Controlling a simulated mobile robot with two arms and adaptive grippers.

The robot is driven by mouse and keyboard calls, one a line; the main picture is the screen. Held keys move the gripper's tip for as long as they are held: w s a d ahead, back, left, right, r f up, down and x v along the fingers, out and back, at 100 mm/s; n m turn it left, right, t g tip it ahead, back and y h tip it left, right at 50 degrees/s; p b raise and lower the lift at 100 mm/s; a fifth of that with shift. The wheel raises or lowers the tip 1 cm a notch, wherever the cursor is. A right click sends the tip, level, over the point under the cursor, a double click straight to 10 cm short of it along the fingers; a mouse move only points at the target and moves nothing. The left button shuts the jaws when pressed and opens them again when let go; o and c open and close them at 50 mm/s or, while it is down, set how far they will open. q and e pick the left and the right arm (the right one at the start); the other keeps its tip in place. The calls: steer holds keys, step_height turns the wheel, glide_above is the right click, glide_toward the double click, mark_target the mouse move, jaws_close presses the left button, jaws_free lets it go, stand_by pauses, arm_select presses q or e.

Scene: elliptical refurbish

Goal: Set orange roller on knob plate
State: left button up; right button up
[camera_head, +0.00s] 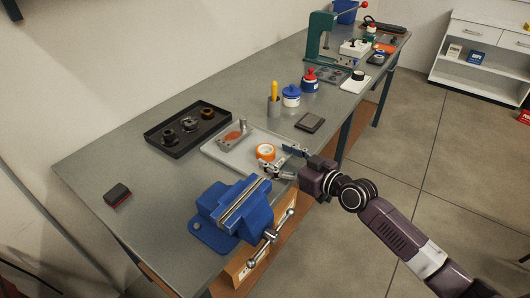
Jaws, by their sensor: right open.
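The orange roller (265,152), a short orange ring with a pale centre, sits on the light grey tray (219,150) near the tray's right end. My right gripper (277,161) reaches in from the right, open, with its fingers just right of and in front of the roller. I cannot tell whether a finger touches it. A pale plate with a black knob (357,75), which looks like the knob plate, lies farther back along the bench. My left gripper is not in view.
A blue vise (236,210) stands close in front of the right gripper. A black tray (187,127) holds dark round parts. A pen cup (273,104), blue-lidded jar (291,96), red-topped bottle (309,80) and green press (319,38) stand farther back.

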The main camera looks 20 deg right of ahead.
mark_target(266, 150)
steer(key=p+x, duration=0.1)
steer(key=x, duration=0.4)
steer(key=shift+w, duration=0.25)
steer(key=c, duration=1.4)
steer(key=shift+r, duration=0.1)
